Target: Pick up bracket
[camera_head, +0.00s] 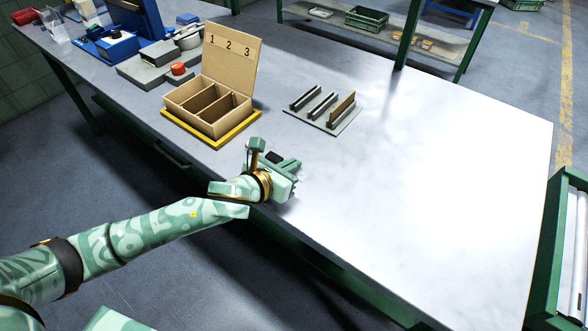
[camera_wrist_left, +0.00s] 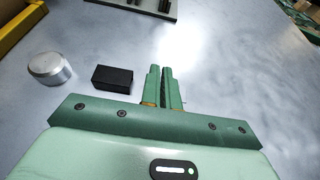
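My left gripper (camera_head: 291,164) is low over the near edge of the table. In the left wrist view its two fingers (camera_wrist_left: 163,84) stand close together with nothing seen between them. A small black block (camera_wrist_left: 112,78) lies on the table to the left of the fingers, apart from them; in the head view it shows partly behind the gripper (camera_head: 272,157). A silver cylinder (camera_wrist_left: 49,68) stands left of the block. I cannot tell which thing is the bracket. My right gripper is not in view.
An open cardboard box (camera_head: 212,108) marked 1, 2, 3 has three compartments and sits on a yellow-edged base (camera_head: 211,144). A grey slotted rack (camera_head: 322,115) holds upright strips, one brown. The table's right side is clear.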

